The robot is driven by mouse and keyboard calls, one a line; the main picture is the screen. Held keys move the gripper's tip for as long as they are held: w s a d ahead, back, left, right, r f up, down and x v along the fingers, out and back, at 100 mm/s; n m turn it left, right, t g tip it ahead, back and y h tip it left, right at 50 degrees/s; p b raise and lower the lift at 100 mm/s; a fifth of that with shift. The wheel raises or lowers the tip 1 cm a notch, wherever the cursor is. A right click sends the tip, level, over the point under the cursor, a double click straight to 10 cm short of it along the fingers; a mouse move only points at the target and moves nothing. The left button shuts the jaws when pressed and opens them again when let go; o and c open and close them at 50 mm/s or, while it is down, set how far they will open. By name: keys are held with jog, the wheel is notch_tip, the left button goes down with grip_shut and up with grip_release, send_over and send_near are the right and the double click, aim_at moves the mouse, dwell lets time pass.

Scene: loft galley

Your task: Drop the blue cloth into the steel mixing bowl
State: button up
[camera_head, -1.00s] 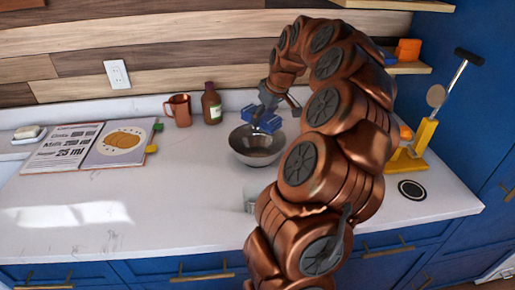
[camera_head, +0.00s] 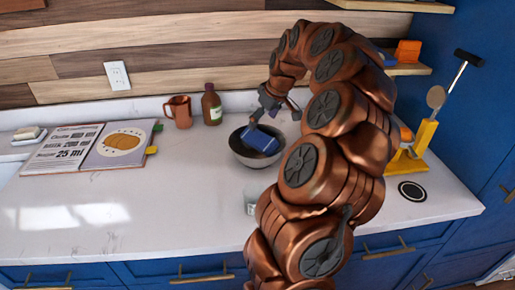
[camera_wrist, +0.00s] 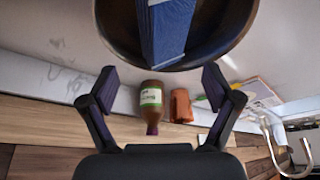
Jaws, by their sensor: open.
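The blue cloth (camera_head: 261,140) lies in the steel mixing bowl (camera_head: 243,154), folded and leaning inside it. In the wrist view the cloth (camera_wrist: 168,30) is inside the bowl (camera_wrist: 118,32), at the top of the picture. My gripper (camera_head: 259,116) is above the back of the bowl. Part of the bowl's right side is close to my arm in the head view.
A brown bottle (camera_head: 212,104) and a copper mug (camera_head: 180,112) stand behind and left of the bowl. An open cookbook (camera_head: 82,150) lies at the left. A clear glass (camera_head: 250,203) stands in front of the bowl, partly behind my arm. The front left counter is clear.

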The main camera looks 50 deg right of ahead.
jog(key=v, duration=1.2)
jog(key=s+a+f+n+g+y, duration=0.1)
jog(key=a+f, duration=0.1)
jog(key=a, duration=1.2)
jog(key=a+f+n+g, duration=0.1)
jog(key=a+f, duration=0.1)
jog(key=a, duration=1.1)
jog(key=s+a+f+g, duration=0.1)
jog(key=s+a+f, duration=0.3)
jog(key=s, duration=0.3)
jog(key=s+a+f+m+g, duration=0.1)
jog(key=s+a+f, duration=0.2)
jog(key=s, duration=0.4)
jog(key=s+a+f+m+g+h, duration=0.1)
jog(key=s+a+f+g, duration=0.1)
jog(key=s+a+f, duration=0.2)
jog(key=s, duration=0.2)
jog(key=shift+s+a+f, duration=0.3)
jog(key=shift+s+f, duration=0.1)
